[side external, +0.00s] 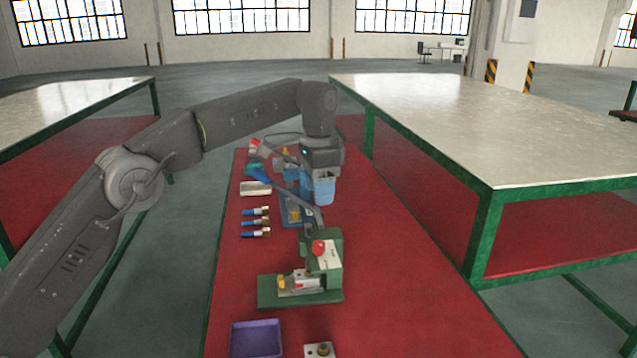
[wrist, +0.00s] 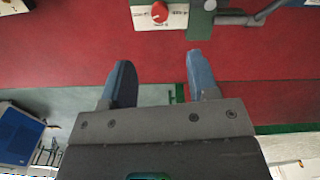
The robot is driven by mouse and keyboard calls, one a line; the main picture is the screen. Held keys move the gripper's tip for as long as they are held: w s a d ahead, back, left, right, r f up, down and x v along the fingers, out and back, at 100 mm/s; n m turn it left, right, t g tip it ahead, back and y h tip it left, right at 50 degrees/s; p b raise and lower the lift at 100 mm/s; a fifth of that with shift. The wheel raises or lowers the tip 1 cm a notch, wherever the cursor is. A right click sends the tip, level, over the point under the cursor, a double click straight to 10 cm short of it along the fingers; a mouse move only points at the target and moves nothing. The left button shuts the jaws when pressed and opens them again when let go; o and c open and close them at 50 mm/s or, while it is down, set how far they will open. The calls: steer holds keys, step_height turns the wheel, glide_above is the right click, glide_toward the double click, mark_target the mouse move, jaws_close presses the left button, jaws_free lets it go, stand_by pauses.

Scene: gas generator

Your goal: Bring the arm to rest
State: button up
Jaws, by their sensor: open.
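My gripper (side external: 323,190) hangs at the end of my arm above the red table, with blue fingers pointing down. In the wrist view my gripper (wrist: 160,62) has its two blue fingers spread apart with nothing between them. The red table surface and grey floor show past the fingers. A green device (side external: 331,266) with a red knob stands on the red table, nearer the camera than my gripper. Its white panel and red knob (wrist: 159,12) show at the top of the wrist view, apart from the fingers.
Several blue-and-brass parts (side external: 256,222) lie in a row left of my gripper, near a pale block (side external: 256,188). A blue fixture (side external: 293,212) stands partly behind the gripper. A purple tray (side external: 256,339) is at the front. The red table (side external: 400,290) is clear on the right.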

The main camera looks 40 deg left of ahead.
steer(key=shift+r, duration=0.55)
steer(key=s+a+r+n+t, duration=0.15)
steer(key=s+r, duration=0.25)
steer(key=s, duration=0.4)
steer(key=s+a+r+n+t, duration=0.1)
steer(key=s+a+r+n, duration=0.2)
steer(key=s, duration=0.4)
steer(key=s+a+f+n+t, duration=0.1)
steer(key=s+f, duration=0.3)
steer(key=s, duration=0.6)
steer(key=s+a+f+n+t, duration=0.1)
steer(key=s+f, duration=0.4)
steer(key=s, duration=0.5)
steer(key=shift+s+f+n+t, duration=0.2)
steer(key=shift+s+n+t, duration=0.1)
steer(key=shift+n+t, duration=0.2)
